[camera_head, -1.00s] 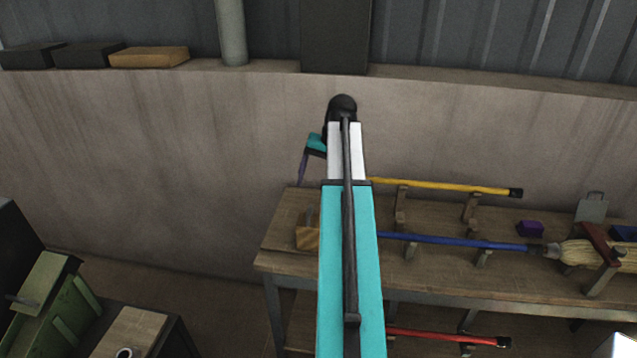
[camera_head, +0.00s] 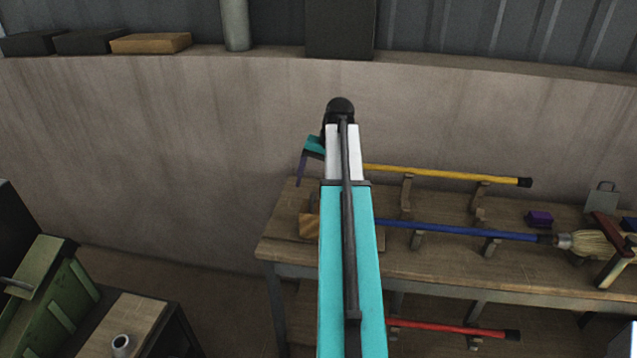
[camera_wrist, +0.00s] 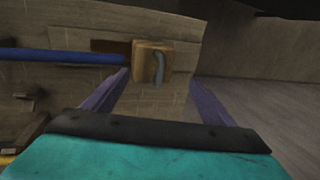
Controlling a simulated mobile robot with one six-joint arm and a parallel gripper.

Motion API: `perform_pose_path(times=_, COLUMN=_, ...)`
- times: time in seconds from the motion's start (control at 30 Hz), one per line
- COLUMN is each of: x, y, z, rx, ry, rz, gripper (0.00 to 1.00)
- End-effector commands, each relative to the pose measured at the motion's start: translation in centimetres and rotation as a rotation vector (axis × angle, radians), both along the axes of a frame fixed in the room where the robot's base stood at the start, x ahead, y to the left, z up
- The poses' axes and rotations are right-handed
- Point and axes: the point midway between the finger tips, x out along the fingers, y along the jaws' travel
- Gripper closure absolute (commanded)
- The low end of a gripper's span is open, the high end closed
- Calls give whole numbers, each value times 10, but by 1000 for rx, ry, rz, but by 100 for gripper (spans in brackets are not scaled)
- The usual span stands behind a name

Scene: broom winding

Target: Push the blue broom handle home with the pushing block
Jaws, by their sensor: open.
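The blue broom handle (camera_head: 460,230) lies level on wooden supports on the bench, its right end by a straw broom head (camera_head: 592,243). The wooden pushing block (camera_head: 308,226) stands at the left end of the bench, partly hidden by my arm. In the wrist view the block (camera_wrist: 153,62) has a grey handle on it, and the blue handle (camera_wrist: 60,56) ends close to its left side; I cannot tell whether they touch. My gripper (camera_wrist: 160,88) is open and empty, its purple fingers apart on either side of the block in the picture, nearer the camera than the block.
A yellow handle (camera_head: 450,174) lies on supports behind the blue one. A red handle (camera_head: 450,328) is on the lower shelf. A green machine (camera_head: 45,295) stands at lower left.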

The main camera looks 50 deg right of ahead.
Motion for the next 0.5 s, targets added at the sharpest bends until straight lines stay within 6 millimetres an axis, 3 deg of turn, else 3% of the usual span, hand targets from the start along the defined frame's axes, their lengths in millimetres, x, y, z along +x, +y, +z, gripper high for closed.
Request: perform_pose_path(times=0.5, x=9, y=6, z=-41, rx=1, ry=0, rz=1, gripper=22)
